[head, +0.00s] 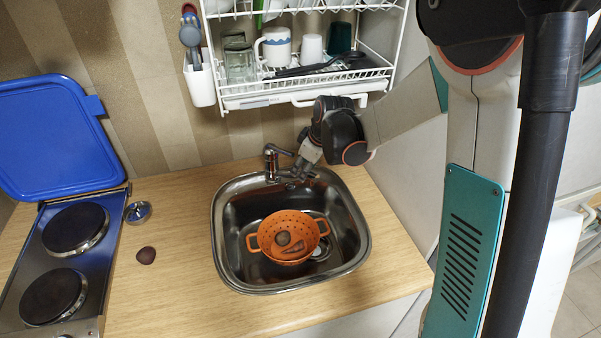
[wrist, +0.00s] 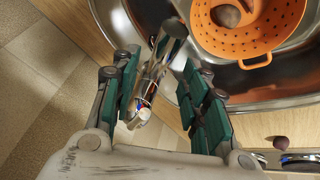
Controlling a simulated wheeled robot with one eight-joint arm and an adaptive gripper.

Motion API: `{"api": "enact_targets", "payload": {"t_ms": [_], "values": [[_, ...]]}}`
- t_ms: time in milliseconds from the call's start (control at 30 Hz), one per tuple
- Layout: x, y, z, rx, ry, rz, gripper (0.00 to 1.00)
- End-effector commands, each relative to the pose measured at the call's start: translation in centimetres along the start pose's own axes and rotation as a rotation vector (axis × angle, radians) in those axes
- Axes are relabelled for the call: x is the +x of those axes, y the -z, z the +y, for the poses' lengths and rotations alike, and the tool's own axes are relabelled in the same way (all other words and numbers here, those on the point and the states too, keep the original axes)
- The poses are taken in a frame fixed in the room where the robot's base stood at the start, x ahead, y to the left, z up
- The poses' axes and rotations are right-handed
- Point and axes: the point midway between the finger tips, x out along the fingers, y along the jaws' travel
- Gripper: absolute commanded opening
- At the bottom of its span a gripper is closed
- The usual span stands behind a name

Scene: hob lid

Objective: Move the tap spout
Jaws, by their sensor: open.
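The chrome tap (head: 271,163) stands at the back edge of the sink, with a short piece reaching right towards my gripper. In the wrist view the tap (wrist: 150,80) lies between my two green-padded fingers, and its red and blue mark shows near the lower end. My gripper (wrist: 163,65) is open around it, with a gap visible on the right side; contact on the left cannot be told. In the head view my gripper (head: 288,182) is low over the back of the sink, just right of the tap, and partly hides the spout.
An orange colander (head: 268,241) with brown items sits in the steel sink (head: 227,254). A dish rack (head: 308,91) hangs above. Left are a hob (head: 62,255) with its blue lid (head: 50,135) raised, a small metal lid (head: 138,211) and a dark brown item (head: 146,255).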

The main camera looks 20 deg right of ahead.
Motion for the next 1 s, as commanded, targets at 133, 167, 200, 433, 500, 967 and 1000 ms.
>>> {"api": "enact_targets", "payload": {"t_ms": [133,167,200,433,500,967,1000], "values": [[2.6,0.0,0.0,-0.001,0.0,0.0,0.41],[3.1,0.0,0.0,-0.001,0.0,0.0,0.41],[3.6,0.0,-0.1,-0.001,0.0,0.0,0.41],[5.6,0.0,0.0,0.001,0.0,0.0,0.41],[5.8,0.0,0.0,0.001,0.0,0.0,0.41],[5.7,0.0,0.0,0.001,-0.001,0.0,0.0],[5.7,0.0,0.0,0.001,-0.001,0.0,0.0]]}}
